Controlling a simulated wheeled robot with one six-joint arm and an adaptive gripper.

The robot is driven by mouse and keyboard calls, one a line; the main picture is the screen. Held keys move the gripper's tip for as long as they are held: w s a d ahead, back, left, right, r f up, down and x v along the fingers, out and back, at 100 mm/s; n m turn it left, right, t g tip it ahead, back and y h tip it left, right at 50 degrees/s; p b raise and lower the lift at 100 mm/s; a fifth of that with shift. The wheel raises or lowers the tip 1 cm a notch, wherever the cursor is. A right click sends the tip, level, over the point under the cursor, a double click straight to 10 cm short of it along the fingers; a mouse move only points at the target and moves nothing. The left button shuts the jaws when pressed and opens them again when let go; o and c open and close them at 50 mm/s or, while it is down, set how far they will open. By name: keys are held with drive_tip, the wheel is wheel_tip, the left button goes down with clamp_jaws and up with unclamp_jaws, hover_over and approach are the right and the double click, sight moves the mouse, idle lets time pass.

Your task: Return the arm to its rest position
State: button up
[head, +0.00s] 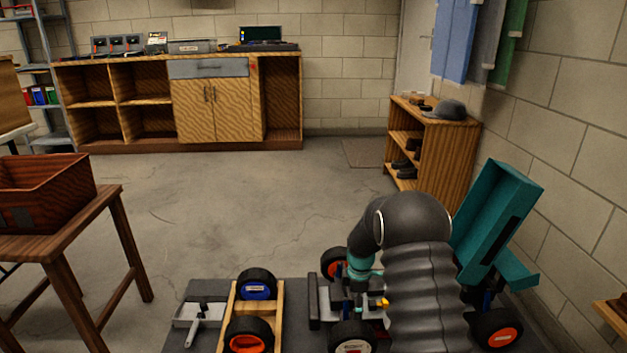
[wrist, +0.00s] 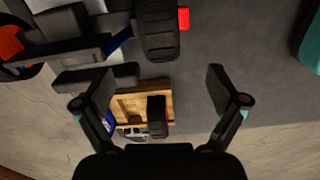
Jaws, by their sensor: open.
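My arm (head: 415,265) rises at the right of the head view, dark grey, and covers much of the racecar (head: 340,300) behind it. My gripper shows in the wrist view (wrist: 160,77) with its two dark fingers wide apart. Nothing is held between them. Below the fingers lie a wooden wheel rack (wrist: 128,108) with a black tyre (wrist: 157,110). In the head view my gripper's fingers are hidden behind the arm.
The wooden rack (head: 278,305) holds two wheels, one with a blue hub and one with an orange hub. A grey tray (head: 190,314) with a tool lies left of it. A teal part (head: 492,215) stands up at the right. A small wooden table (head: 110,208) stands left. The middle floor is clear.

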drive_tip(key=s+f+m+g, duration=0.1)
drive_tip(key=s+m, duration=0.4)
drive_tip(key=s+r+m+t+p, duration=0.3)
drive_tip(key=s+r+m, duration=0.9)
drive_tip(key=s+r, duration=2)
wheel_tip(320, 180, up, 5)
drive_tip(key=t, duration=0.3)
drive_tip(key=shift+s+f+t+p, duration=0.2)
drive_tip(key=shift+s+t+p, duration=0.1)
drive_tip(key=shift+s+p, duration=0.1)
drive_tip(key=shift+c, duration=0.2)
